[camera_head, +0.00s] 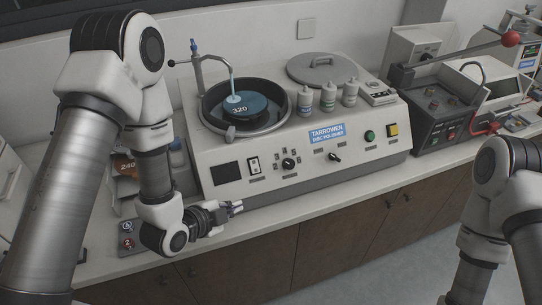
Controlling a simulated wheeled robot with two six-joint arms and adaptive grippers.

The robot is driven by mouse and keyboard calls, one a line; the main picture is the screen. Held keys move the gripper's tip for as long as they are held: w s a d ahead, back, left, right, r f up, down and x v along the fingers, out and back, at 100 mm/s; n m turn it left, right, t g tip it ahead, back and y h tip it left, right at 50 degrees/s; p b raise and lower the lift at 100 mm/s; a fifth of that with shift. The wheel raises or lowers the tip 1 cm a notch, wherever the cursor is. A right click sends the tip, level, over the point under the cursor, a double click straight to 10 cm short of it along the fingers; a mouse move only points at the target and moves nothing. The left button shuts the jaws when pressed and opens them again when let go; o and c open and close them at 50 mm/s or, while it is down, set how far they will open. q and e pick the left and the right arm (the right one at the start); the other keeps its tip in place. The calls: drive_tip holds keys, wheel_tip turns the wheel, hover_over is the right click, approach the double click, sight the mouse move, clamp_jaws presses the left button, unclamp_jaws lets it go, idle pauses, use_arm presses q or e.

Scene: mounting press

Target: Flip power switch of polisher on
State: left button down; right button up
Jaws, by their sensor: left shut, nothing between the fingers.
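The disc polisher (305,189) stands on the counter, a light grey machine with a blue "TARROWEN DISC POLISHER" label. On the left of its sloped front panel is a small rocker switch (254,166) in a pale plate, between a dark display and a knob. Which way the rocker is tipped is too small to tell. My left gripper (237,207) is shut and empty. It is in front of the panel's lower left edge, below the switch in the picture and apart from it. My right arm shows at the right edge, but its gripper is out of view.
The polisher's bowl (281,124) holds a blue "320" disc under a bent water tap (201,79). Several bottles (328,97) and a round lid (320,68) sit on top. A dark press with a red-knobbed lever (510,39) stands at the right.

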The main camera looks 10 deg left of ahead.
use_arm(q)
wheel_tip(320, 180, up, 6)
drive_tip(key=w+t, duration=0.1)
drive_tip(key=w, duration=0.1)
drive_tip(key=shift+a+r+p, duration=0.15)
drive_tip(key=shift+a+p, duration=0.05)
drive_tip(key=shift+p, duration=0.15)
use_arm(e)
wheel_tip(320, 180, up, 2)
drive_tip(key=shift+a+r, duration=0.1)
drive_tip(key=shift+r, duration=0.05)
use_arm(q)
drive_tip(key=shift+w, duration=0.2)
